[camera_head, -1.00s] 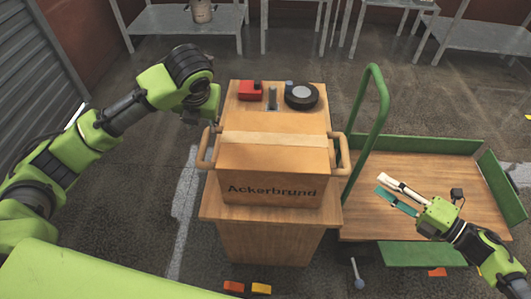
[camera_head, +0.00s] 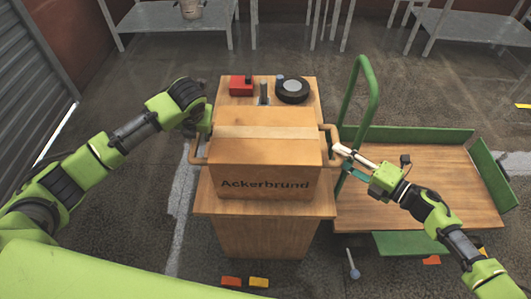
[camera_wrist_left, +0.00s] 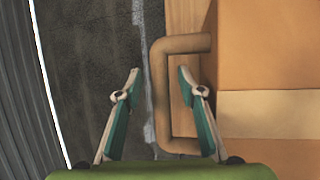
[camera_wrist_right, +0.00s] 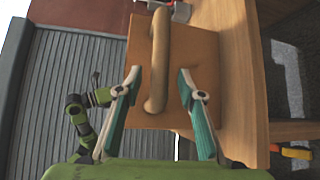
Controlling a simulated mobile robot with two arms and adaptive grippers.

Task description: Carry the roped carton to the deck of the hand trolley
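The roped carton (camera_head: 262,170) is a tan box marked "Ackerbrund". It stands upright on a wooden cabinet (camera_head: 262,235), with a rope handle on each side. My left gripper (camera_wrist_left: 158,72) is open, its fingers on either side of the left rope handle (camera_wrist_left: 157,95) in the left wrist view; the arm hides most of it in the head view. My right gripper (camera_wrist_right: 159,70) is open, its fingers on either side of the right rope handle (camera_wrist_right: 158,50). Whether either touches its rope, I cannot tell. The hand trolley's wooden deck (camera_head: 430,200) is empty, right of the cabinet.
A red item (camera_head: 240,86) and a black tape roll (camera_head: 292,90) lie behind the carton on the cabinet. The trolley's green push bar (camera_head: 368,100) rises between cabinet and deck. Low green walls (camera_head: 415,136) edge the deck. Small orange and yellow blocks (camera_head: 258,282) lie on the floor.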

